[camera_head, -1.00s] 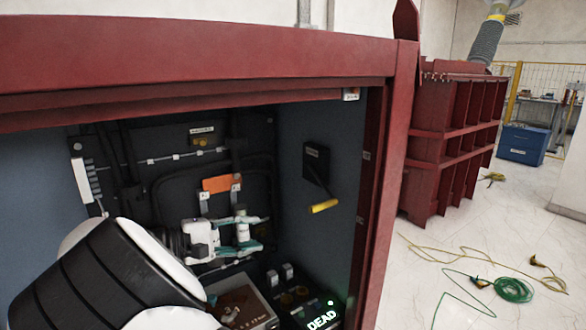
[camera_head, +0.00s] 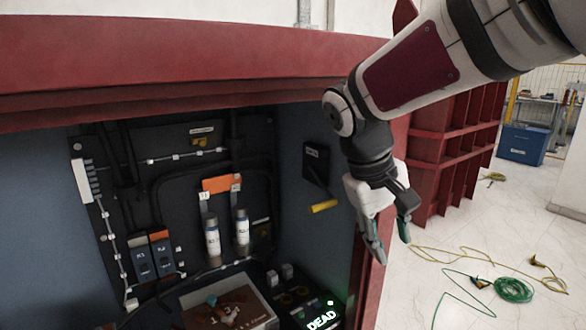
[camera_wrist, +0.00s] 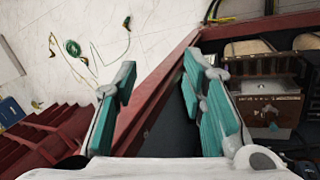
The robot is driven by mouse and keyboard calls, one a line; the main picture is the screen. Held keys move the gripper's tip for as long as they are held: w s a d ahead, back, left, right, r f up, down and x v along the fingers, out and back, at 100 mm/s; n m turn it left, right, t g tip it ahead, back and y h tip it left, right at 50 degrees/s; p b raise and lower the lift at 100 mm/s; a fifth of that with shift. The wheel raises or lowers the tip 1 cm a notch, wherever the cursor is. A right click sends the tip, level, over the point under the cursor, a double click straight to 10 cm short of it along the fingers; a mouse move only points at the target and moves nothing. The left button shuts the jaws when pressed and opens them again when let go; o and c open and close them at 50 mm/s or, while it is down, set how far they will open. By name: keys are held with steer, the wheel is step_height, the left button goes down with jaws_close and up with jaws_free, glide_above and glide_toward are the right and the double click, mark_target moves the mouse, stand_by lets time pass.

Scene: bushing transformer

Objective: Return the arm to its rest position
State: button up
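My gripper (camera_head: 388,243) hangs from my arm at the right side of the cabinet opening, in front of the red door post. Its fingers point down and are spread apart with nothing between them. In the wrist view my gripper (camera_wrist: 160,115) also shows two teal-padded fingers apart, with the red cabinet edge (camera_wrist: 150,105) and dark space behind the gap. My arm reaches in from the upper right of the head view.
Inside the cabinet (camera_head: 180,80) stand two white cylinders (camera_head: 212,238) under an orange piece (camera_head: 221,184). A yellow-handled lever (camera_head: 324,206) is on the right wall. A box lit "DEAD" (camera_head: 322,320) sits below. Cables (camera_head: 513,290) lie on the floor at right.

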steer(key=s+d+m+t+y, duration=0.1)
steer(key=s+t+y, duration=0.1)
steer(key=s, duration=0.6)
steer(key=s+d+r+m+t+y, duration=0.1)
steer(key=s+m+t+y, duration=0.1)
steer(key=s, duration=0.7)
steer(key=shift+s+d+r+m, duration=0.15)
steer(key=shift+s+d+m, duration=0.15)
steer(key=shift+d, duration=0.1)
